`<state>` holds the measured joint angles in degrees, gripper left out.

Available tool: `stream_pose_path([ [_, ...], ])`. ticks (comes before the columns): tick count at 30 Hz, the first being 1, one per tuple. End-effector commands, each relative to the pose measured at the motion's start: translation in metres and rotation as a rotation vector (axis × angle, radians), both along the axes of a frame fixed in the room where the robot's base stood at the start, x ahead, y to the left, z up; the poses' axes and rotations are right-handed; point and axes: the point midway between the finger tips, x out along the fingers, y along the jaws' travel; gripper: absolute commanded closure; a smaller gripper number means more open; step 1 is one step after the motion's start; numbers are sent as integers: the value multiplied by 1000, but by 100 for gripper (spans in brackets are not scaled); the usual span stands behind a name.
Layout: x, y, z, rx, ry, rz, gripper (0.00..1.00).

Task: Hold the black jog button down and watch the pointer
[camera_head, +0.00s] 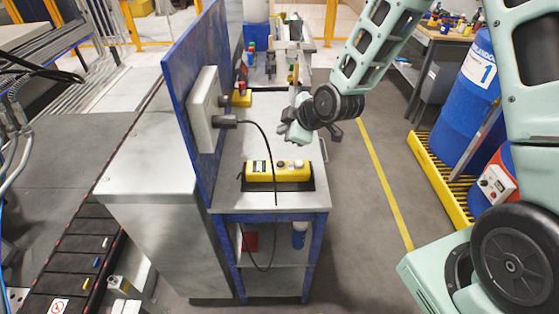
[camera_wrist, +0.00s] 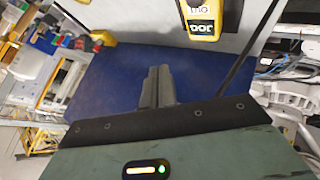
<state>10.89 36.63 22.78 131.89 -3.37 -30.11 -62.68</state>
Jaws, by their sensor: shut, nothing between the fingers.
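A yellow control box (camera_head: 262,173) lies in a dark tray on the bench top, with a few round buttons on its upper face. I cannot tell clearly which one is the black jog button. One end of the box, with a black label reading JOG (camera_wrist: 202,27), shows at the top of the wrist view. My gripper (camera_head: 283,127) is shut and empty, above and behind the box, apart from it. Its closed fingers (camera_wrist: 158,75) point at the blue panel in the wrist view. No pointer can be made out; the grey wall box (camera_head: 205,110) shows mostly edge-on.
The blue upright panel (camera_head: 187,75) stands along the bench's left side. A black cable (camera_head: 268,145) hangs from the wall box across the control box. A small yellow box with a red button (camera_head: 242,97) sits behind. The bench top (camera_head: 229,190) is otherwise mostly clear.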

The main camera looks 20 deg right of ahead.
Motion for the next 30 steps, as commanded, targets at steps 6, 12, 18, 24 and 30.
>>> stream_pose_path([
  [6, 0, 0, -4, 1, 1, 0, 100],
  [12, 0, 0, -21, 1, 3, -1, 100],
  [18, -1, 0, -48, 1, 4, 0, 100],
  [24, 0, 1, -76, 0, 1, 1, 100],
  [30, 0, 0, -89, 1, 1, 0, 100],
])
